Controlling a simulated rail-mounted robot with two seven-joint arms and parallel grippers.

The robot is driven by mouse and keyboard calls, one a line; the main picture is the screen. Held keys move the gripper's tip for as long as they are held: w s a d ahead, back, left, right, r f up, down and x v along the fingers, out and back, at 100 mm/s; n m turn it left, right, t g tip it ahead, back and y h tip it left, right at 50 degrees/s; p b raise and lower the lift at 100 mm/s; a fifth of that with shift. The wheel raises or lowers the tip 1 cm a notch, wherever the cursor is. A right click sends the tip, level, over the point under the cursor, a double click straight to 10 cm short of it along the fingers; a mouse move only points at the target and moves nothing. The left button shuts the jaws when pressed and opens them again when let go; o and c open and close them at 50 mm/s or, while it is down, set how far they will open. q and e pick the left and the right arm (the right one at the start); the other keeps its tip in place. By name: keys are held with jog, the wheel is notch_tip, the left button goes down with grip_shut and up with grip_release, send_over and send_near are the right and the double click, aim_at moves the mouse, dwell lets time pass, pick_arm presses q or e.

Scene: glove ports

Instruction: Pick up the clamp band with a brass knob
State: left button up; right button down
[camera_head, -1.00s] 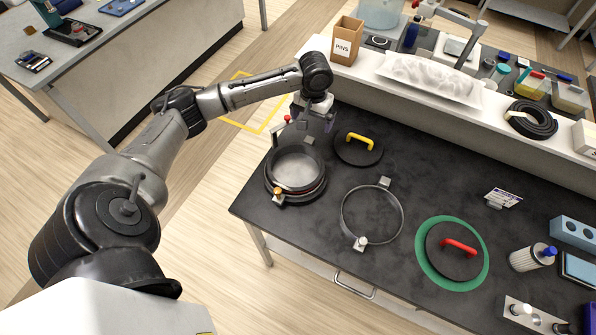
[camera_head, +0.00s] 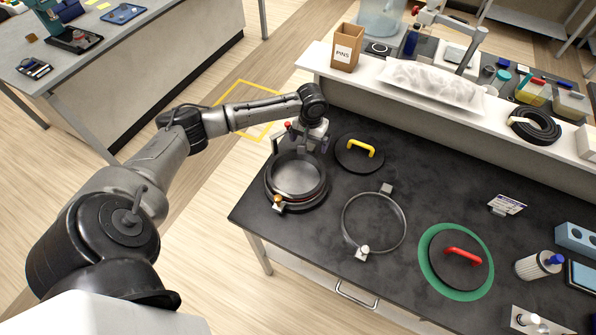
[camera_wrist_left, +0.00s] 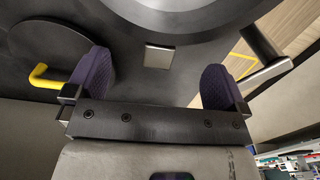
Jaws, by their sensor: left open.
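The clamp band with a brass knob (camera_head: 278,200) sits around the round port at the left end of the dark bench. Its brass knob and metal block face the near side. My left gripper (camera_head: 304,143) is over the far rim of this port, pointing down, open. In the left wrist view its two purple-padded fingers (camera_wrist_left: 157,88) are spread wide, with a small metal block (camera_wrist_left: 158,57) between and beyond them, apart from both pads. Part of the port's round rim shows above it. A second clamp band (camera_head: 404,222), with a pale knob, lies on the bench to the right. My right gripper is out of view.
A black lid with a yellow handle (camera_head: 361,148) lies close right of my gripper. A red-knobbed post (camera_head: 288,125) stands just left of it. A red-handled lid lies on a green ring (camera_head: 427,273). A raised white shelf (camera_head: 395,88) runs behind.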

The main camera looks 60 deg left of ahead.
aim_at(310, 147)
pick_arm(q)
notch_tip(310, 147, down, 4)
jog(key=shift+f, duration=0.15)
jog(key=shift+c, duration=0.2)
jog(key=shift+w, duration=0.1)
jog(key=c, duration=1.7)
